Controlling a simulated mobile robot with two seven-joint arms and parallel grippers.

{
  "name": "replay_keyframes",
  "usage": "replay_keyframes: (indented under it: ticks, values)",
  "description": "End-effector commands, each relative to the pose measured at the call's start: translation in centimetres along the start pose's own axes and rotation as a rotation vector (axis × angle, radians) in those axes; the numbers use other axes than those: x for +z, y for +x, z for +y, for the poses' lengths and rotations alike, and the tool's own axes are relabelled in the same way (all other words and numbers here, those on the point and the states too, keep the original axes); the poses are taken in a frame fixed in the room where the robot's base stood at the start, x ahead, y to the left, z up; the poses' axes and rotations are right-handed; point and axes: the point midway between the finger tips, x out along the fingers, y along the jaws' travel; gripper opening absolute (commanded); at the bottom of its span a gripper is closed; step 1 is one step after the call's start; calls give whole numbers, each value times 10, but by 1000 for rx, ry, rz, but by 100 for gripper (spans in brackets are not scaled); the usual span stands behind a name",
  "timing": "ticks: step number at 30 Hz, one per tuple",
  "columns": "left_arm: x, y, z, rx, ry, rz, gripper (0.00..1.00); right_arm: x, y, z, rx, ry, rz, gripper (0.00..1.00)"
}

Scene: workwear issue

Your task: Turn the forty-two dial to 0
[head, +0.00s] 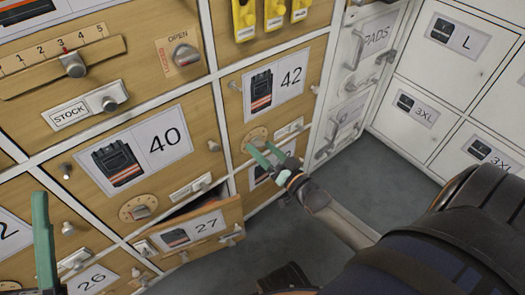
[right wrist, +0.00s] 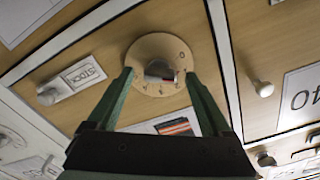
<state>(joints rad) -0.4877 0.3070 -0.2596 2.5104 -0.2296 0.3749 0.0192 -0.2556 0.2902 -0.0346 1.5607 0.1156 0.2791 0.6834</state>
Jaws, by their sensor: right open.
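The forty-two dial (head: 257,136) is a round wooden disc on the drawer front below the label 42 (head: 274,87). In the right wrist view the dial (right wrist: 157,62) has a grey metal knob (right wrist: 160,70) at its middle and small marks around it; I cannot read its setting. My right gripper (head: 266,157) is at the dial, partly covering it in the head view. In the right wrist view its two green fingers (right wrist: 160,82) stand open, one on each side of the knob, with gaps to it. My left gripper (head: 43,240) shows one green finger at the lower left.
Drawer 27 (head: 195,228) hangs open below and left of my right gripper. A second dial (head: 138,207) sits under label 40 (head: 157,148). White lockers (head: 440,90) stand right; grey floor (head: 345,165) is clear.

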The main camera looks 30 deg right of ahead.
Motion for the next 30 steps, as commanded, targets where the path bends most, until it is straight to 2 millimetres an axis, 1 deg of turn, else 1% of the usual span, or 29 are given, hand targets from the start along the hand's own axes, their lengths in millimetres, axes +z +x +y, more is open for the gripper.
replay_keyframes:
  ticks: [3, 10, 11, 30]
  values:
    - [2, -1, 1, 1, 1, -1, 50, 0, 5, 0, 0, 1, 0, 84]
    - [1, -1, 1, 1, 1, -2, 50, 0, 5, 0, 0, 1, -1, 84]
    - [1, -1, 1, 1, 1, -2, 50, 0, 5, 0, 0, 1, -1, 82]
    - [1, -1, 1, 1, -1, -1, 50, 0, 5, 0, 0, 0, -1, 10]
